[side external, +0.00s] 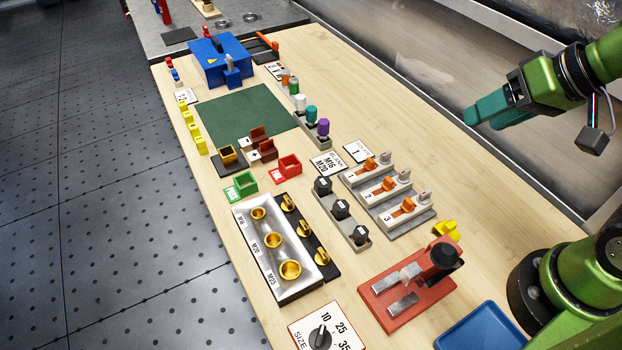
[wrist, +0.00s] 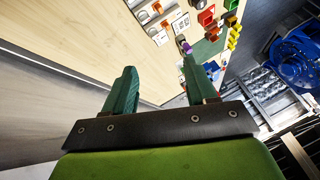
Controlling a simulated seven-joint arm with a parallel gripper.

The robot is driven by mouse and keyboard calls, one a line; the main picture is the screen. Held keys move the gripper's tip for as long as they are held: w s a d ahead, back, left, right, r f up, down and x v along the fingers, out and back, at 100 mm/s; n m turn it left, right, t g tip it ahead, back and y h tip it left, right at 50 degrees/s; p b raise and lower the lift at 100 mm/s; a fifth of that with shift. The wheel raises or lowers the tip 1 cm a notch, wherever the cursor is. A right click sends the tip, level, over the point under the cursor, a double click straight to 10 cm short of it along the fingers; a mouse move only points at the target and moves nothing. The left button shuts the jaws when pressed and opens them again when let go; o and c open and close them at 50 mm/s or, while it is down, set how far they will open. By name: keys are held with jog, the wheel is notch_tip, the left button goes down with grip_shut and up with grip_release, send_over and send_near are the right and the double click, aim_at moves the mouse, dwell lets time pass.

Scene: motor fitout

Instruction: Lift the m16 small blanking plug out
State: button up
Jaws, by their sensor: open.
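Several black blanking plugs with pale marks on top stand in a grey rack (side external: 348,222) right of the middle of the bench. The farthest black plug (side external: 323,185) stands nearest a card (side external: 329,163) reading M16 and M20. The marks on the plugs are too small to read, so I cannot tell for certain which is the M16 one. My gripper (side external: 484,110) is raised at the upper right, well away from the rack. In the wrist view my gripper (wrist: 158,70) is open, with two green fingers apart and nothing between them. I cannot make out the plugs in that view.
A steel tray (side external: 262,262) with brass fittings lies left of the rack. Orange-handled switches (side external: 388,197) stand right of it. A red clamp fixture (side external: 400,290) and blue tray (side external: 478,330) are at the front. Wood along the bench's right side is clear.

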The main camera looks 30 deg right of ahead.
jog(key=w+a+f+n+g, duration=0.3)
jog(key=a+g, duration=0.1)
jog(key=a, duration=0.5)
jog(key=g+h, duration=0.2)
jog(key=g, duration=0.1)
send_over(363, 233)
notch_tip(363, 233, down, 13)
jog(key=shift+a+r, duration=0.1)
jog(key=shift+a, duration=0.05)
jog(key=shift+f, duration=2.75)
jog(key=shift+c, duration=0.4)
grip_shut()
